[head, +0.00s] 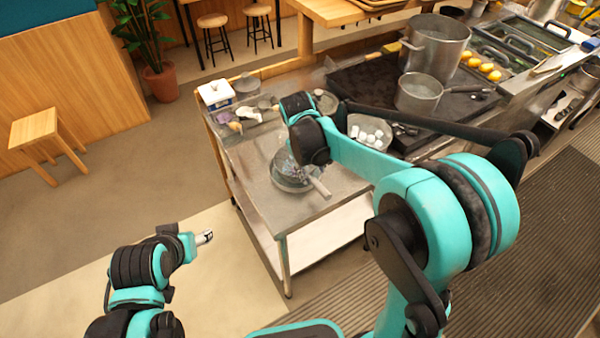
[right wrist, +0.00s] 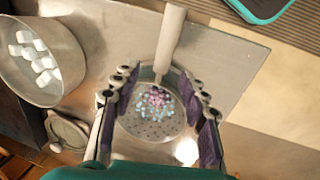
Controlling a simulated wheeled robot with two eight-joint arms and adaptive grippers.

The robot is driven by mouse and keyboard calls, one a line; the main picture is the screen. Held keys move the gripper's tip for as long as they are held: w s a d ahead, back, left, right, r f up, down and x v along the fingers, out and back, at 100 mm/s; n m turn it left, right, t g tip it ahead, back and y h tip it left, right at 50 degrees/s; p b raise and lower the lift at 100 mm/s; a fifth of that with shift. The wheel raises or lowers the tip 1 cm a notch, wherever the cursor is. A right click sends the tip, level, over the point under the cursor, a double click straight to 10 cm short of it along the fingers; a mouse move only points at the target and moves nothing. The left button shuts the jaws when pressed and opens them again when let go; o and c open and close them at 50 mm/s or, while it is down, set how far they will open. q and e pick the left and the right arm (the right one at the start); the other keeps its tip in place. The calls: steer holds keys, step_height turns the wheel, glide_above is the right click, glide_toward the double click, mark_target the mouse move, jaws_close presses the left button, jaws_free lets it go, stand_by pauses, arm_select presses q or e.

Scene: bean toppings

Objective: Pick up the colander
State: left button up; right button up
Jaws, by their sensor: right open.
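The colander (right wrist: 150,118) is a round perforated metal pan with small pink and blue pieces in it and a pale straight handle (right wrist: 171,40). In the head view the colander (head: 290,181) sits on the steel cart, partly hidden by my right arm, with its handle (head: 319,187) pointing to the lower right. My right gripper (right wrist: 161,108) is open above the colander, its fingers on either side of the bowl in the right wrist view; I cannot tell whether they touch it. My left gripper (head: 204,238) is away from the cart at the lower left, its jaws too small to read.
A bowl of white cubes (head: 370,132) stands on the cart behind my right arm. Small items and a white box (head: 216,94) are at the cart's back left. Pots (head: 435,45) stand on the dark stove. The cart top (head: 290,215) is clear toward its front edge.

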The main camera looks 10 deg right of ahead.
mark_target(314, 180)
steer(key=f, duration=0.2)
steer(key=f+b, duration=0.1)
steer(key=f, duration=0.1)
steer(key=d+f+b, duration=0.1)
steer(key=shift+s+f, duration=0.1)
steer(key=shift+f, duration=0.3)
steer(key=shift+r, duration=0.1)
jaws_close()
